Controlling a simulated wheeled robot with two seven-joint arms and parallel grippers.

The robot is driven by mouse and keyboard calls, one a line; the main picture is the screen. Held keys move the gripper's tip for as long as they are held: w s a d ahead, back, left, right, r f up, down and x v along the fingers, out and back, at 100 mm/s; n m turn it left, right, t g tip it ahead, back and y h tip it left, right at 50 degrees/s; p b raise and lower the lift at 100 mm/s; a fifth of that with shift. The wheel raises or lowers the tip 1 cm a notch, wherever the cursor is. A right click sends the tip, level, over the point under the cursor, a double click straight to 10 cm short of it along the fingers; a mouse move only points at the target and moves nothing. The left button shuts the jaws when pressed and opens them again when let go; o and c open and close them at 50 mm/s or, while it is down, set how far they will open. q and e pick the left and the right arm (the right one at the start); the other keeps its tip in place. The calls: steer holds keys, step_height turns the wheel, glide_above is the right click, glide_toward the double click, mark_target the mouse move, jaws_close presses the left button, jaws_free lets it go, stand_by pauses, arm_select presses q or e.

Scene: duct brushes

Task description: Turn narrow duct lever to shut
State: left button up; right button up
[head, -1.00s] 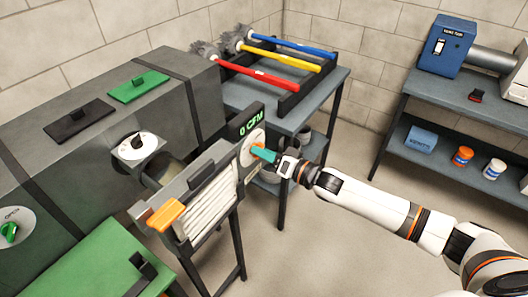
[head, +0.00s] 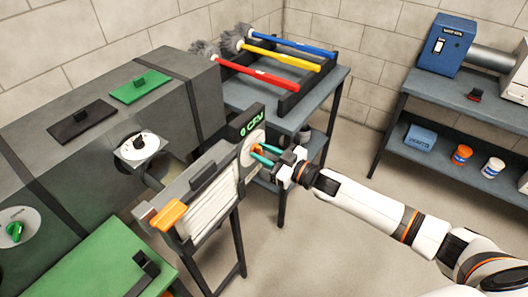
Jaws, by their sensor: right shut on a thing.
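My right gripper (head: 262,153) has teal fingers shut on a small orange knob (head: 257,149). The knob sits on a pale round plate (head: 247,152) on the grey filter unit, below its green-lit CFM display (head: 251,127). The fingers hide part of the knob. Another round plate with a green lever (head: 14,231) is at the left edge. I cannot tell which lever is the narrow duct's. My left gripper is not in view.
An orange handle (head: 168,215) juts from the filter unit's front. Red, yellow and blue brushes (head: 267,73) lie on a rack behind. A shelf (head: 447,168) with jars stands at right. The floor between is clear.

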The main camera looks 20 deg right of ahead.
steer(key=n, duration=0.3)
steer(key=shift+n, duration=2.1)
steer(key=o, duration=0.6)
steer(key=b+v, duration=0.2)
steer(key=v, duration=1)
